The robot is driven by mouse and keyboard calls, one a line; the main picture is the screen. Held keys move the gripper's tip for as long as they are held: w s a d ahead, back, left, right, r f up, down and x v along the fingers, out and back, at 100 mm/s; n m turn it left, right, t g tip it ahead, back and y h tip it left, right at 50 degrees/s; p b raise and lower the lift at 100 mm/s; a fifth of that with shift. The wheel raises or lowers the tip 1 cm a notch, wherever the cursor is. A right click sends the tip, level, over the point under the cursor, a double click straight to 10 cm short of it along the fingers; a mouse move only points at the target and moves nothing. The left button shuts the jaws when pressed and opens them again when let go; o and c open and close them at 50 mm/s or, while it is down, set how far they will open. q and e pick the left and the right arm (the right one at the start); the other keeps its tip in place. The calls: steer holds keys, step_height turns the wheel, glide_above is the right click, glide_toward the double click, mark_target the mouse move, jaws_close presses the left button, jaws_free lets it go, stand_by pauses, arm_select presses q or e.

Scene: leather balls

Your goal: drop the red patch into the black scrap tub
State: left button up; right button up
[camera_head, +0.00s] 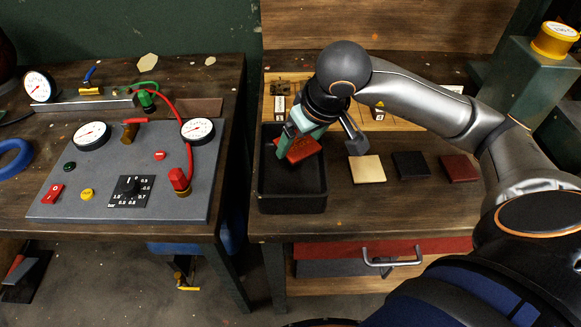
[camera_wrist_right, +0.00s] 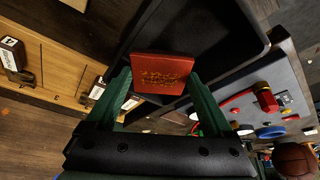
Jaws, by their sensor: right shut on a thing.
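The red patch (camera_head: 303,149) is a flat square held between the fingers of my right gripper (camera_head: 291,139). The black scrap tub (camera_head: 292,205) is an open rectangular box on the right-hand bench. The patch is over the tub's opening in the head view, and the tub (camera_wrist_right: 255,50) lies behind it in the wrist view. My left gripper is not in view.
A tan patch (camera_head: 367,169), a black patch (camera_head: 411,165) and a dark red patch (camera_head: 460,168) lie right of the tub. A wooden board (camera_head: 400,118) is behind. A grey gauge panel (camera_head: 110,205) stands on the left bench, across a gap.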

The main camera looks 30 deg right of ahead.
steer(key=o, duration=1.1)
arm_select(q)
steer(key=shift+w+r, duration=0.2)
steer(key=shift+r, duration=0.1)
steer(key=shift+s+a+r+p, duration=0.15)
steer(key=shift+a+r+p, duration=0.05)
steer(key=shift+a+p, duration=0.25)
arm_select(e)
steer(key=v, duration=1.2)
steer(key=shift+r, duration=0.3)
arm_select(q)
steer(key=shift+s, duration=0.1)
arm_select(e)
steer(key=shift+s+a, duration=0.1)
